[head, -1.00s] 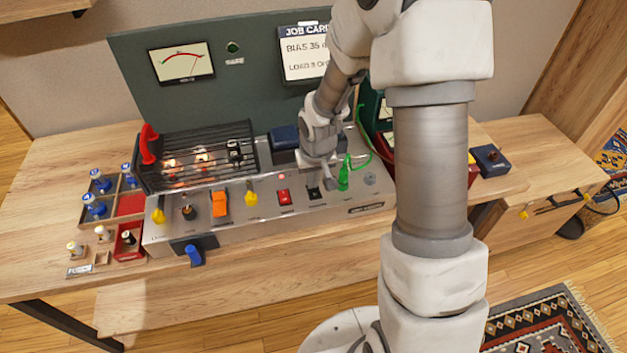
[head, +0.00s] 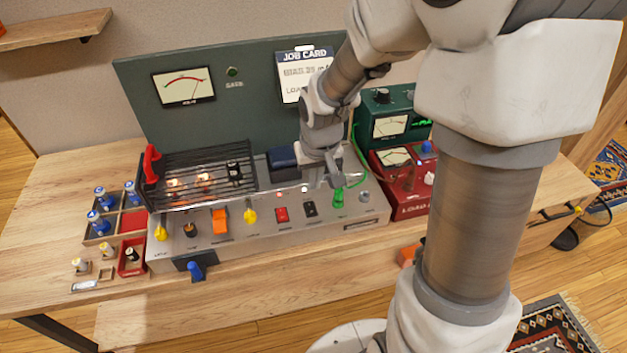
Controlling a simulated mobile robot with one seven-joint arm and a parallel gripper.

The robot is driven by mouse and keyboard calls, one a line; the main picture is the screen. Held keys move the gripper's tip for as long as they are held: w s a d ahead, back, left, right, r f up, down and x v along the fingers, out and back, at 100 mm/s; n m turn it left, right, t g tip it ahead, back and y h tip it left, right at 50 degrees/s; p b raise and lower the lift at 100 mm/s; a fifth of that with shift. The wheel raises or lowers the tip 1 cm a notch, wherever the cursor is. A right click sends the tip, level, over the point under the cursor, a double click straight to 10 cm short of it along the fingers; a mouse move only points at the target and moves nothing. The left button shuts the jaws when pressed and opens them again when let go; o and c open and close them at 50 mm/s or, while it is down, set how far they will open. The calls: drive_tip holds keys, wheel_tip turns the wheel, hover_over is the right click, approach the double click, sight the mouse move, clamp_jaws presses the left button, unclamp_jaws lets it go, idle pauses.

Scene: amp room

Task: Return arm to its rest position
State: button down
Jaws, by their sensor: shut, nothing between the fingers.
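My gripper (head: 336,182) is at the right part of the grey amplifier chassis (head: 290,232), above its front panel. Its fingers are small in the view and look shut, with nothing seen between them. It is close to a green plug (head: 340,195) on the panel; I cannot tell whether they touch. My arm crosses the right side of the view and hides part of the bench there.
A black cage (head: 200,170) with glowing tubes stands on the chassis at left. A tube tray (head: 104,236) lies further left. A red load box (head: 405,185) and a green meter box (head: 385,120) stand at right. A job card (head: 303,75) hangs behind.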

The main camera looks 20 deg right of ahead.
idle(0.5)
drive_tip(key=s+r+t, duration=0.3)
drive_tip(key=s+r, duration=1.4)
drive_tip(key=shift+s+d+r, duration=0.25)
drive_tip(key=shift+s+d, duration=0.1)
idle(0.7)
